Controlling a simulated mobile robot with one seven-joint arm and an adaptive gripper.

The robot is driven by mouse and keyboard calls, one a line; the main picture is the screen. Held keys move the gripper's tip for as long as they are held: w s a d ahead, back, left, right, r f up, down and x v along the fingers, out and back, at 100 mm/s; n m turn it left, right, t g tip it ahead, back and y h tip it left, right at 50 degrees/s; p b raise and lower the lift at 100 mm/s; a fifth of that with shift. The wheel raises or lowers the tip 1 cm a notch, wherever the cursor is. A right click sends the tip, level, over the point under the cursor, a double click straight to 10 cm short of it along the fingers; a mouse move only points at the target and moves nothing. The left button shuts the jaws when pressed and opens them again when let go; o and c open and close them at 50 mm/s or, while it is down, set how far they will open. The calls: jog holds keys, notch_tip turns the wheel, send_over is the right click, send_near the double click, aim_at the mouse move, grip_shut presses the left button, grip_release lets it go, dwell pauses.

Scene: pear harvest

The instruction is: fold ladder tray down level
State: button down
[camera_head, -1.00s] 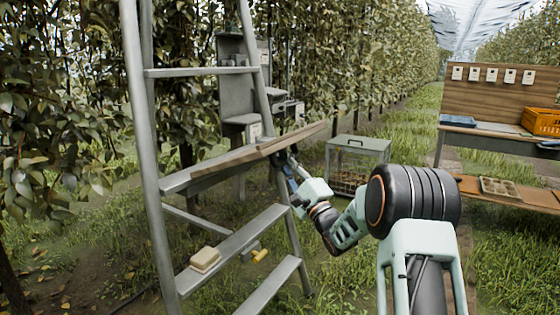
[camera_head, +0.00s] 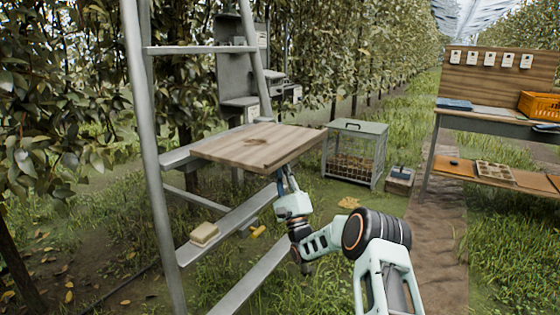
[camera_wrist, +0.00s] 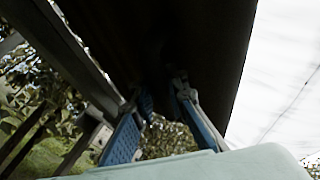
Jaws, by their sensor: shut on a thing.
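The wooden ladder tray (camera_head: 258,146) juts out from the grey metal ladder (camera_head: 146,160), with its broad top face in view. It looks close to level, though I cannot tell whether it is exactly so. My gripper (camera_head: 284,177) is under the tray's near right part, its fingertips mostly hidden by the board. In the wrist view the tray's dark underside (camera_wrist: 165,45) fills the upper middle. My gripper's blue-padded fingers (camera_wrist: 162,105) reach up to it, shut on the tray; the exact contact is too dark to see.
A wire-sided crate (camera_head: 354,155) stands on the grass behind. A workbench (camera_head: 490,115) with an orange crate (camera_head: 541,104) is at right.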

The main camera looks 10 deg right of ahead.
jog(key=shift+d+h, duration=0.25)
jog(key=shift+h, duration=0.05)
jog(key=c, duration=2)
grip_release()
jog(key=shift+d, duration=0.1)
jog(key=shift+c, duration=0.2)
jog(key=shift+o, duration=0.8)
jog(key=shift+a, duration=0.2)
jog(key=v, duration=1.2)
